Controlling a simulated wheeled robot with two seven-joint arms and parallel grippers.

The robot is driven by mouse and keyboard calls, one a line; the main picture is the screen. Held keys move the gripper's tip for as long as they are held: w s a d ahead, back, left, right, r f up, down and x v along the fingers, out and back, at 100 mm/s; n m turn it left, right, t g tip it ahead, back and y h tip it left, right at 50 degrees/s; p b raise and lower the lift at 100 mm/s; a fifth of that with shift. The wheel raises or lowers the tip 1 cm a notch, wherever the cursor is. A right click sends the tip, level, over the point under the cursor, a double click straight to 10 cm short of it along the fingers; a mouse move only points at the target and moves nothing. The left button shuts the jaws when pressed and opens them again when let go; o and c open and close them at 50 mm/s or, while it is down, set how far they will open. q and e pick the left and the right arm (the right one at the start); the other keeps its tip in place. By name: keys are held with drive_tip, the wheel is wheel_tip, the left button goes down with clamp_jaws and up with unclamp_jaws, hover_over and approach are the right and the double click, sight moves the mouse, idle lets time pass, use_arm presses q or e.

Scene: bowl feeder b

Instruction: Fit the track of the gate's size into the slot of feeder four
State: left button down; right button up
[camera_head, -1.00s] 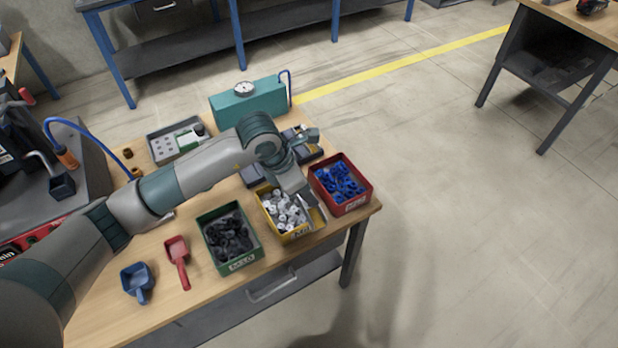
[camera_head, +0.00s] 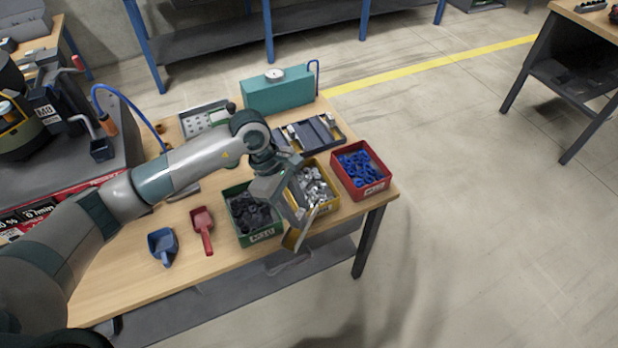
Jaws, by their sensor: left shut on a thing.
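My left gripper (camera_head: 291,208) is shut on a narrow strip-like piece (camera_head: 302,232), which looks like a track. It hangs tilted over the front rims of the green and yellow bins. The fingers are partly hidden, and I cannot read a size on the piece. A dark tray (camera_head: 335,127) behind the arm holds more long grey pieces. At the left edge stands a machine with an "M8" label (camera_head: 44,111), apparently a feeder. I cannot make out its slot or which feeder is number four. My right gripper is not in view.
A green bin (camera_head: 262,237) of black parts, a yellow bin (camera_head: 329,206) of pale parts and a red bin (camera_head: 378,190) of blue parts line the table front. Blue (camera_head: 162,244) and red (camera_head: 203,228) scoops lie left. A teal box (camera_head: 278,95) stands behind.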

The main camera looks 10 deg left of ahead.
use_arm(q)
drive_tip(key=s+a+f+m+g+y+b, duration=0.3)
drive_tip(key=s+a+m, duration=0.6)
drive_tip(key=m, duration=0.5)
wheel_tip(320, 180, down, 3)
drive_tip(key=a+y+b, duration=0.1)
drive_tip(key=b, duration=0.2)
drive_tip(key=shift+a+r+m+b, duration=0.2)
drive_tip(key=shift+a+m+b, duration=0.05)
drive_tip(key=shift+m+b, duration=0.15)
drive_tip(key=shift+d, duration=0.15)
